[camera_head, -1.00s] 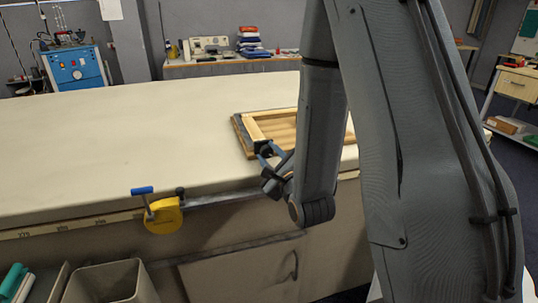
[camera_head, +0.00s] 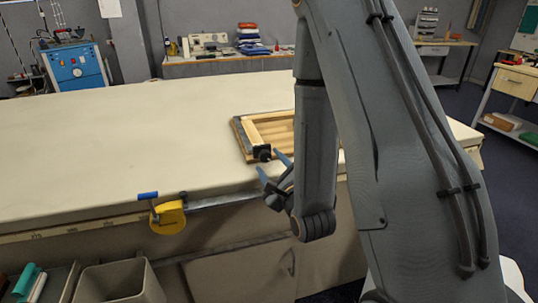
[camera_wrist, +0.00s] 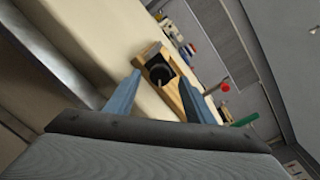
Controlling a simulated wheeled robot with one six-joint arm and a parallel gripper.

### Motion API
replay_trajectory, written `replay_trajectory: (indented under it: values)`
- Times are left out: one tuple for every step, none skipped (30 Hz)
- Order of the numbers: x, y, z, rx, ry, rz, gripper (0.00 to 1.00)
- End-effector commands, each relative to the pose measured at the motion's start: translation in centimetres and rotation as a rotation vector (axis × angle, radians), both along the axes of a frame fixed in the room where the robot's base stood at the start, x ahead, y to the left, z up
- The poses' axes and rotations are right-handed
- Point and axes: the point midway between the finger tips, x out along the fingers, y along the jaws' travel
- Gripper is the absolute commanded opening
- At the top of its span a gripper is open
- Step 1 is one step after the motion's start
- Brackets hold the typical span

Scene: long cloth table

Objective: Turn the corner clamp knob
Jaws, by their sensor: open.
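A wooden frame (camera_head: 250,133) lies on the cloth table near its front edge. The black corner clamp (camera_head: 262,153) sits at the frame's near corner. In the wrist view the clamp's round dark knob (camera_wrist: 162,73) shows beyond my fingertips, roughly centred between them, with wood of the frame (camera_wrist: 172,98) around it. My gripper (camera_head: 272,166) has two blue fingers spread apart, just in front of the clamp at the table edge. The gripper (camera_wrist: 158,82) is open and empty. I cannot tell how the knob is turned.
A yellow tool with a blue handle (camera_head: 168,218) is fixed at the table's front edge. A grey bin (camera_head: 118,283) stands below it. In the wrist view a red-handled thing (camera_wrist: 224,87) and a green one (camera_wrist: 246,120) lie to the right. The cloth table (camera_head: 130,140) is clear left of the frame.

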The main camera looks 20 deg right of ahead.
Motion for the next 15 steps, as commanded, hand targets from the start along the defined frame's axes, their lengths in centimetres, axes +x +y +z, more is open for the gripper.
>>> replay_trajectory:
  values:
    - [-0.6, 0.0, 0.3, 0.001, 0.005, -0.001, 0.49]
    - [-0.9, -0.1, 0.3, 0.001, 0.005, -0.001, 0.49]
    - [-1.3, -0.1, 0.3, 0.001, 0.005, -0.001, 0.49]
    - [-1.5, -0.1, 0.3, 0.001, 0.005, -0.001, 0.49]
    - [-1.8, -0.1, 0.3, 0.001, 0.005, -0.001, 0.49]
    - [-2.2, -0.1, 0.4, 0.002, 0.006, 0.000, 0.49]
    - [-2.4, -0.1, 0.4, 0.002, 0.005, -0.001, 0.49]
    - [-2.7, -0.1, 0.4, 0.001, 0.006, 0.000, 0.49]
    - [-3.0, -0.1, 0.4, 0.001, 0.005, 0.001, 0.49]
    - [-3.3, -0.1, 0.4, 0.001, 0.005, 0.001, 0.49]
    - [-3.5, -0.2, 0.4, 0.000, 0.005, 0.001, 0.49]
    - [-3.7, -0.2, 0.4, 0.000, 0.004, 0.002, 0.49]
    - [-3.9, -0.2, 0.4, 0.000, 0.004, 0.002, 0.49]
    - [-4.1, -0.2, 0.4, 0.000, 0.003, 0.002, 0.49]
    - [-4.2, -0.2, 0.4, 0.000, 0.004, 0.002, 0.49]
